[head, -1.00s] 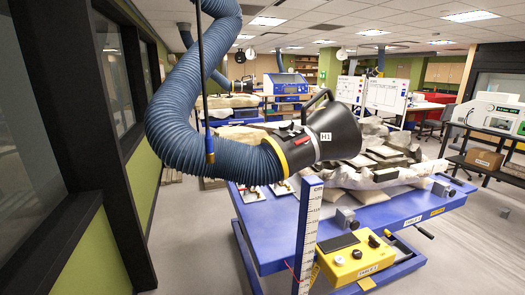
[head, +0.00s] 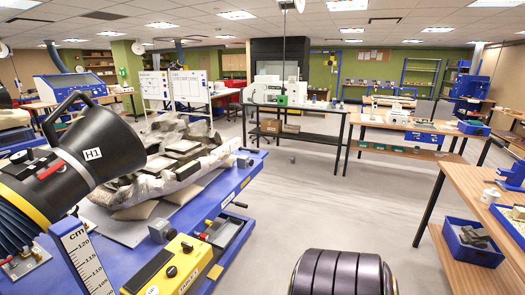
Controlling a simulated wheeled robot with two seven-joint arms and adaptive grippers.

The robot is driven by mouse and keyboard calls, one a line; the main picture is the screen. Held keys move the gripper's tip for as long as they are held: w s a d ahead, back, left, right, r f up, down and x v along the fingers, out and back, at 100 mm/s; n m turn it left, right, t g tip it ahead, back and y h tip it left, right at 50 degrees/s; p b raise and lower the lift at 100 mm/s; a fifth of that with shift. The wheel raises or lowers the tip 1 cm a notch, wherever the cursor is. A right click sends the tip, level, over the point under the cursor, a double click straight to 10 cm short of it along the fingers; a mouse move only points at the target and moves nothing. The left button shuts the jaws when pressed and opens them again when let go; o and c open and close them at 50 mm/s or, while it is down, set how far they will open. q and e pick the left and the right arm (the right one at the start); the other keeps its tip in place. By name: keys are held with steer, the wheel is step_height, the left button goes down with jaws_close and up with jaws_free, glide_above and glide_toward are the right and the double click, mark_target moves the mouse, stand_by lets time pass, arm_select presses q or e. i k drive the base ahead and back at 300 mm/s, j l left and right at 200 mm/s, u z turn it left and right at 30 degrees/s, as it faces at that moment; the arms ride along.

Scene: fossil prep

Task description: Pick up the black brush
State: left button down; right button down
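I cannot make out a black brush anywhere in the head view. Neither of my grippers shows in this view. The wooden bench (head: 468,190) at the right edge carries a white cup-like item (head: 490,196) and small things in trays, too small or cut off to identify.
A blue lift table (head: 215,205) bears a large grey fossil block (head: 180,150) at left. A black extraction hood marked H1 (head: 82,150) hangs over its near side. A blue bin (head: 470,242) sits below the right bench.

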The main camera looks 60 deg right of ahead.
mark_target(252, 151)
steer(key=l+z, duration=0.2)
steer(key=l, duration=0.3)
steer(key=i+l+z, duration=0.15)
steer(key=l, duration=0.4)
steer(key=i+l+z, duration=0.2)
steer(key=l, duration=0.3)
steer(key=l+z, duration=0.15)
steer(key=l, duration=0.35)
steer(key=i+l+z, duration=0.2)
steer(key=l, duration=0.25)
steer(key=i+l+z, duration=0.15)
steer(key=l, duration=0.3)
steer(key=i+l+z, duration=0.2)
steer(key=l, duration=0.2)
steer(key=i+l+z, duration=0.2)
steer(key=i+l+u, duration=0.1)
steer(key=u, duration=1.1)
steer(key=l, duration=0.1)
